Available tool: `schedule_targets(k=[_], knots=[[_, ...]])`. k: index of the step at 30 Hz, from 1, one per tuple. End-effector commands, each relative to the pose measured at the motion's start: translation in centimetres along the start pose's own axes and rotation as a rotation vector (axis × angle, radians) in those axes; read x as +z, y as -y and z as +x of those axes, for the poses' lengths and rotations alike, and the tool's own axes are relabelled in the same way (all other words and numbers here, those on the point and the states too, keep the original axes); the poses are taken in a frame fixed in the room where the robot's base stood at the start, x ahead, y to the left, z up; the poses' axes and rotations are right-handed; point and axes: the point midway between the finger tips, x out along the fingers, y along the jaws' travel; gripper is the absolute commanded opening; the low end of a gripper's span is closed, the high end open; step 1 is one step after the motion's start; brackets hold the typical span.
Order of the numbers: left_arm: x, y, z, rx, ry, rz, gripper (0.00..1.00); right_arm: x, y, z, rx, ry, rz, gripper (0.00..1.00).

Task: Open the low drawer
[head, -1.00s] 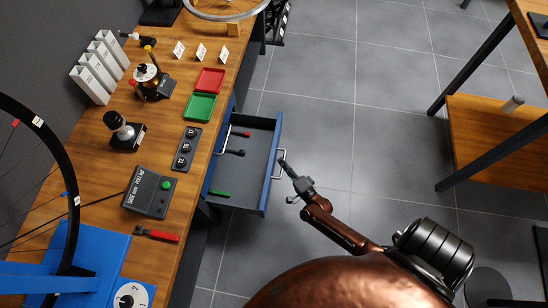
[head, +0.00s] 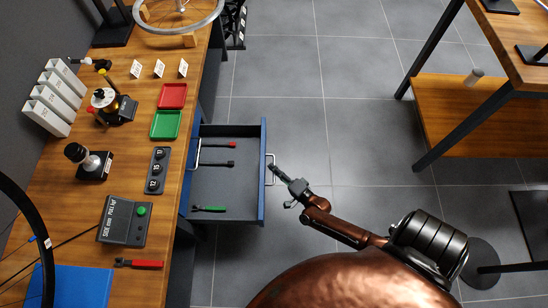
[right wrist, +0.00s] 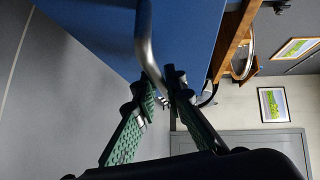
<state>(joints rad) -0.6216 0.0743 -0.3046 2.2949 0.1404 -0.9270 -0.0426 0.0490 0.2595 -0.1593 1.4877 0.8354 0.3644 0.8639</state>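The low drawer (head: 226,191) is pulled out from the blue bench cabinet and shows a grey inside. Its blue front (head: 262,205) carries a curved metal handle (head: 270,170), which also shows in the right wrist view (right wrist: 147,40). My right gripper (head: 273,168) is at this handle. In the right wrist view its two green-padded fingers (right wrist: 163,88) close around the handle bar near its bend. The exact contact is partly hidden. My left gripper is not in view.
Red, black and green-handled tools lie in the drawer. Another handle (head: 195,155) sits on the cabinet face above it. The wooden bench (head: 140,185) holds trays, a control box and other gear. Grey floor (head: 320,110) is clear to the right, up to a second table (head: 470,119).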

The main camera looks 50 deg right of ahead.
Motion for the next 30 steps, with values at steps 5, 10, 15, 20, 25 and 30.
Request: schedule_targets(k=[5,10,15,20,25,30], knots=[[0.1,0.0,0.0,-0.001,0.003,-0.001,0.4,0.0,0.0,0.0,-0.001,-0.001,0.0,0.25],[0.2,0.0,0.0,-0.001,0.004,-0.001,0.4,-0.1,0.1,0.0,-0.002,-0.001,0.0,0.26],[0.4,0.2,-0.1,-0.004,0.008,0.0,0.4,-0.1,0.1,-0.3,-0.002,-0.001,0.0,0.26],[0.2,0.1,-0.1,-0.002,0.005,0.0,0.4,-0.1,0.0,-2.2,0.0,-0.001,-0.001,0.26],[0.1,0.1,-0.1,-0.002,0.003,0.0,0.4,-0.1,-0.1,-5.9,0.002,-0.001,0.001,0.26],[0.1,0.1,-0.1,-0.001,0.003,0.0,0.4,0.0,0.0,-9.2,0.001,-0.001,-0.001,0.26]])
